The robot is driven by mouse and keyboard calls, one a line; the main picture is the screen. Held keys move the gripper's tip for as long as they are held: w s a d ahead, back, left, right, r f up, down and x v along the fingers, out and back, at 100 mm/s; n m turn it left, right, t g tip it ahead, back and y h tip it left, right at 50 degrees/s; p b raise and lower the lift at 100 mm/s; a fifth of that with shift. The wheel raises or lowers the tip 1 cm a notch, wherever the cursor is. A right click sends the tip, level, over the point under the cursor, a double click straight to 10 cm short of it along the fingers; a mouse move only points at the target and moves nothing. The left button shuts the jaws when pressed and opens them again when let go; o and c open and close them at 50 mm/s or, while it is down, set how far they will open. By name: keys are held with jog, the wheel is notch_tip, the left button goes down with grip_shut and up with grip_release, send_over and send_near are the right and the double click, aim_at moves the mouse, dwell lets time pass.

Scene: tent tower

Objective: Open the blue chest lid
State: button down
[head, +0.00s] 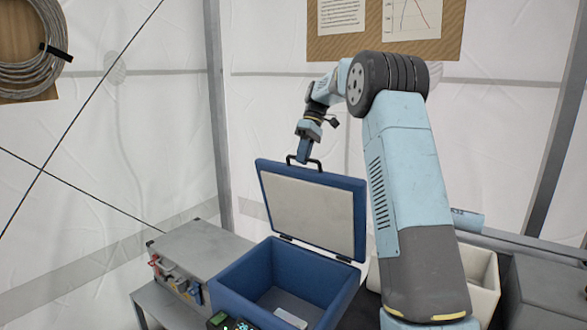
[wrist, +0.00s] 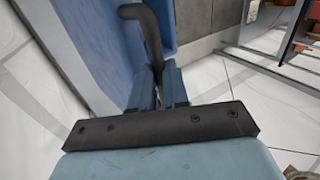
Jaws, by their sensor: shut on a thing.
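The blue chest (head: 228,294) stands in front of me in the head view. Its lid (head: 312,207) is raised, standing roughly upright on the hinges, with its pale inner panel facing me. A black handle (head: 318,163) is on the lid's upper edge; it also shows in the wrist view (wrist: 146,28). My gripper (head: 303,157) is at this handle and shut on it. In the wrist view the two blue fingers of my gripper (wrist: 158,88) close around the handle's bar. A light flat item (head: 290,318) lies inside the open chest.
A grey metal case (head: 200,248) with red and blue parts on its front stands left of the chest. A cream bin (head: 484,285) is to the right, partly behind my arm. A white tent wall (head: 280,110) with grey poles is behind the lid.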

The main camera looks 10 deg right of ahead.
jog(key=shift+w+d+f, duration=0.2)
jog(key=shift+w+d, duration=1.3)
jog(key=shift+d, duration=0.1)
jog(key=c, duration=1.1)
grip_release()
jog(key=shift+w, duration=0.1)
jog(key=shift+c, duration=0.2)
jog(key=shift+a+r, duration=0.1)
jog(key=shift+r, duration=0.1)
jog(key=shift+v, duration=3.7)
